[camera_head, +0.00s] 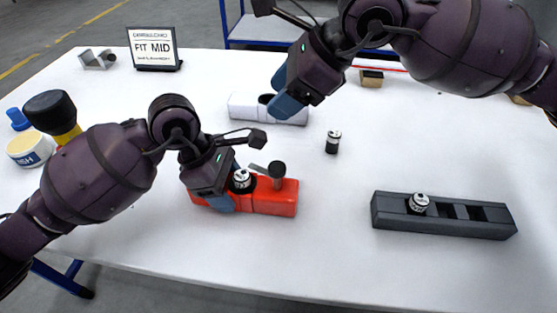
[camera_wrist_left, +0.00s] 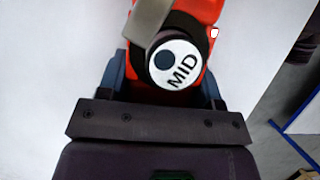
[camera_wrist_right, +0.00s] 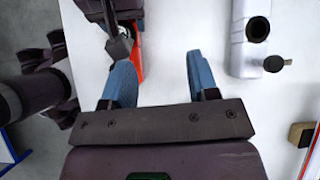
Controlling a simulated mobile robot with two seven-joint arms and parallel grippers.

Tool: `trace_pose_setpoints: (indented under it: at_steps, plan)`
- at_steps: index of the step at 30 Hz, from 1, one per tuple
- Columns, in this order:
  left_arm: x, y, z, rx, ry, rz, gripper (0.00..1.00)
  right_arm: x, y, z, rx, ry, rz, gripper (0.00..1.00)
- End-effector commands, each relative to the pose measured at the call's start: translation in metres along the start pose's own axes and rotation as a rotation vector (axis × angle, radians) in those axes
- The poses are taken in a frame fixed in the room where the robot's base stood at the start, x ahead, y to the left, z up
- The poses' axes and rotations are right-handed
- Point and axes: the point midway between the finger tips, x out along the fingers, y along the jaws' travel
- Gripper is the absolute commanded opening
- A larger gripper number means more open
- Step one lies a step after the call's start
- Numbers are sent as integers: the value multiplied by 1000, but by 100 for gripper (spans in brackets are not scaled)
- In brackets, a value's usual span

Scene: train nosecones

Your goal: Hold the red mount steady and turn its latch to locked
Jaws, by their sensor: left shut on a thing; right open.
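The red mount (camera_head: 285,199) lies near the front middle of the table. A nosecone (camera_head: 242,180) sits in it, and its white face reads MID in the left wrist view (camera_wrist_left: 180,72). The latch (camera_head: 277,170) is a grey lever with a dark round knob on the mount's top; its grey bar reaches over the nosecone's edge in the left wrist view (camera_wrist_left: 150,18). My left gripper (camera_head: 226,190) is shut on the left end of the mount. My right gripper (camera_head: 290,98) is open and empty, raised above the table behind the mount.
A white mount (camera_head: 245,106) lies behind, partly hidden by my right gripper. A small nosecone (camera_head: 333,142) stands right of centre. A dark grey rack (camera_head: 445,229) holds one nosecone (camera_head: 419,204). A sign (camera_head: 154,48) reads FIT MID. A tub (camera_head: 30,149) stands at left.

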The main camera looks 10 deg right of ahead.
Motion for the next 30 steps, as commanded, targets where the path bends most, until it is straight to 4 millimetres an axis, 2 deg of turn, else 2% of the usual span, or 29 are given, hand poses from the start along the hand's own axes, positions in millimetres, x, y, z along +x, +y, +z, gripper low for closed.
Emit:
trace_pose_setpoints:
  at_steps: [9, 16, 23, 30]
  plan:
    - [-1, 0, 0, 1, 0, 1, 31, 25, -36, -3, 86, -222, -151, 54]
    - [-1, 0, 0, 1, 0, 1, 31, 34, -51, -11, 97, -389, -206, 54]
    - [-1, 0, 0, 1, 0, 1, 31, 36, -53, -25, 76, -550, -201, 54]
    - [-1, 0, 0, 1, 0, 1, 31, 34, -42, -46, 33, -698, -129, 54]
